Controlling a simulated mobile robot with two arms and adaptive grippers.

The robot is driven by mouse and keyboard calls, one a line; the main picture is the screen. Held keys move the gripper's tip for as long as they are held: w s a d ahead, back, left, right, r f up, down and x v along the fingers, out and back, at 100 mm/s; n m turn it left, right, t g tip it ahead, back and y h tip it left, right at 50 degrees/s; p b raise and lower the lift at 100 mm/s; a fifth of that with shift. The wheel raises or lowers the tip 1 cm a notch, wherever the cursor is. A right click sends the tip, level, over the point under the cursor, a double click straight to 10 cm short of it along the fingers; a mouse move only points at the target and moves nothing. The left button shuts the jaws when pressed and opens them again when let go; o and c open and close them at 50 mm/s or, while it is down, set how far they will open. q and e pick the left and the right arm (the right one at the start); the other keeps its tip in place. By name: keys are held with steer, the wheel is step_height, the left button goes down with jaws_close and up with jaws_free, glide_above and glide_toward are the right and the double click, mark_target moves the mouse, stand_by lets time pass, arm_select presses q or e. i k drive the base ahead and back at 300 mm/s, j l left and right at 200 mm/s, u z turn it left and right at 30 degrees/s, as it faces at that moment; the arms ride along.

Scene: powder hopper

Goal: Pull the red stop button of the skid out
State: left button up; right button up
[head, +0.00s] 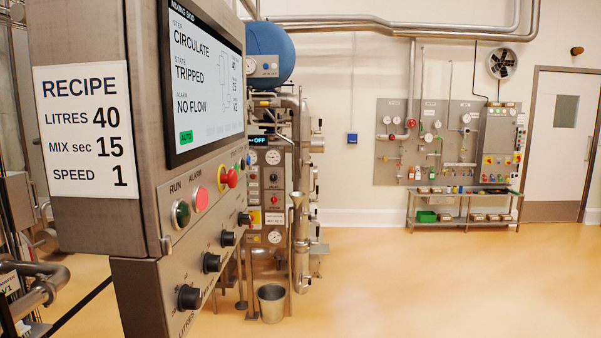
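The control panel of the skid (150,120) fills the left of the head view, seen at a steep angle. The red stop button (233,178) is a red mushroom head in front of a yellow surround, on the panel strip below the screen. I cannot tell whether it is pressed in or out. The screen (205,80) reads CIRCULATE, TRIPPED and NO FLOW, with a green AUTO mark. Neither of my grippers is in view.
The green RUN button (181,213) and the pinkish-red ALARM lamp (201,199) sit left of the stop button. Several black knobs (211,262) line the lower sloped face. A metal bucket (271,302) stands behind the panel. The floor (430,280) at right is clear.

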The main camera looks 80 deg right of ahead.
mark_target(231, 178)
steer(key=z, duration=2.15)
